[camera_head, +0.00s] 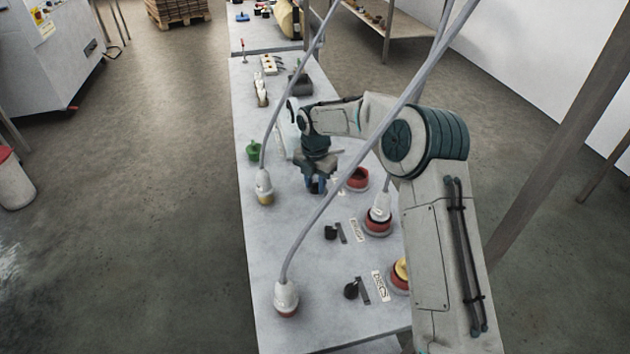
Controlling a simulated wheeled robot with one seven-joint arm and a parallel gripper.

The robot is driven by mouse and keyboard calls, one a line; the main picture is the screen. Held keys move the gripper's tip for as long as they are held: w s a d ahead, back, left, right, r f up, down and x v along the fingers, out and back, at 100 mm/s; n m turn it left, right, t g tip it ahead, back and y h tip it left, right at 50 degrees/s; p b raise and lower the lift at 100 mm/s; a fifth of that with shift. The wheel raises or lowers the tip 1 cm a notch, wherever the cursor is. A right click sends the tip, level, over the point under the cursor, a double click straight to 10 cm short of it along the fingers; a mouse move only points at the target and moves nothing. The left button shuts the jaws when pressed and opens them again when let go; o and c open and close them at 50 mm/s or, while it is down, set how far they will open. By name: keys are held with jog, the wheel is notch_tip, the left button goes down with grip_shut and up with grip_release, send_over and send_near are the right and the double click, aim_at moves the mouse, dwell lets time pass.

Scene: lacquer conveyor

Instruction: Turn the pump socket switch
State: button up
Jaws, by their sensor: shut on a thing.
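My gripper (316,187) points down at the table top at the far end of a line of switches. It is shut on a switch, which the fingers mostly hide. A white label (337,187) beside it is partly covered and I cannot read it. A red socket (358,181) with no plug in it sits just right of that label. Two more rows lie nearer, each with a black switch, a label and a socket. The middle row has a black switch (330,232) and a plugged socket (377,227). The nearest row has a black switch (351,290).
Loose plugs on grey cables stand on the table's left side: one yellow-tipped (264,190), one red-tipped (287,299). The cables cross above the table near my arm. A green item (253,150) and small tools lie farther back.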

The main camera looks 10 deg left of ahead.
aim_at(315, 183)
jog(key=shift+r+n, duration=0.15)
jog(key=shift+n, duration=0.15)
jog(key=o, duration=1)
notch_tip(315, 183, up, 14)
jog(key=shift+f+b, duration=0.15)
jog(key=shift+b, duration=0.2)
